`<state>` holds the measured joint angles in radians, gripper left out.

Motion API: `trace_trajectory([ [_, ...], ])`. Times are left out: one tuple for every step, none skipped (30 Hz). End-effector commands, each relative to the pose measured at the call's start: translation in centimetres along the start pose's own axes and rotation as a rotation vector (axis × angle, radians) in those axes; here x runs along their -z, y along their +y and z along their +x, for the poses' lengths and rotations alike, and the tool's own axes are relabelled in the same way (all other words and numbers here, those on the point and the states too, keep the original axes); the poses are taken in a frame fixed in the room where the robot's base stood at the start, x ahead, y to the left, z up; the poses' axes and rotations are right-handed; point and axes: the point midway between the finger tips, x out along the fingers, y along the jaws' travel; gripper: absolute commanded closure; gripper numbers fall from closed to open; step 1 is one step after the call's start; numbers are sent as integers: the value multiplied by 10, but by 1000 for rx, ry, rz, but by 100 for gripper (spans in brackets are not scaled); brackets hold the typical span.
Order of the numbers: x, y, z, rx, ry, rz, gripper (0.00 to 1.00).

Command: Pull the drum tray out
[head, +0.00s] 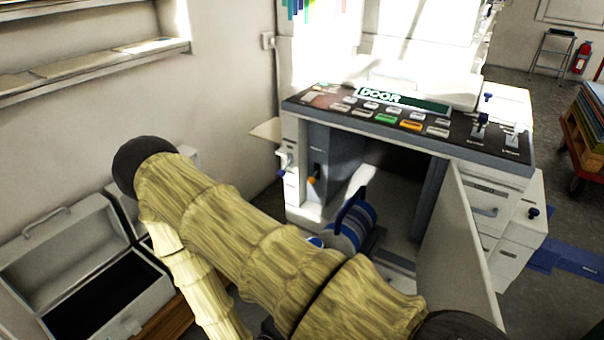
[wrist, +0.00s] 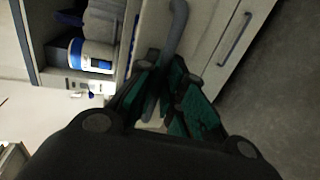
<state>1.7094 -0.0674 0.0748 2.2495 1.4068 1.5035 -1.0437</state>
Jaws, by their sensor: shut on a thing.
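A blue and white drum (head: 357,222) sits in the open bay of the white machine (head: 515,222). A dark bar stands at its near side, and a grey tray-like surface (head: 395,262) shows beside it. In the wrist view a white drum end with a blue band (wrist: 92,56) shows at the upper left. My gripper (wrist: 163,88), with green fingers, is shut on a grey curved handle (wrist: 178,32). In the head view my arm hides the gripper and the lower front of the bay.
The machine's white door (head: 458,255) stands open to the right of the bay. An open grey case (head: 85,265) lies at the left, near the wall. A red cart (head: 585,150) stands far right.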

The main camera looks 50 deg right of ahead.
Motion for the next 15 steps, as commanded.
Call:
trace_trajectory([
  [6,0,0,-1,10,8,100],
  [6,0,0,-1,10,8,88],
  [6,0,0,-1,10,9,81],
  [6,0,0,-1,9,8,75],
  [5,0,0,-1,8,8,70],
  [4,0,0,-1,6,7,69],
  [4,0,0,-1,5,6,69],
  [3,0,0,-1,4,6,69],
  [2,0,0,-1,3,6,69],
  [2,0,1,-1,2,5,69],
  [2,0,1,-1,2,5,69],
  [1,0,1,-1,1,5,69],
  [1,0,1,-1,1,4,69],
  [1,0,0,0,1,4,69],
  [1,0,0,0,1,4,69],
])
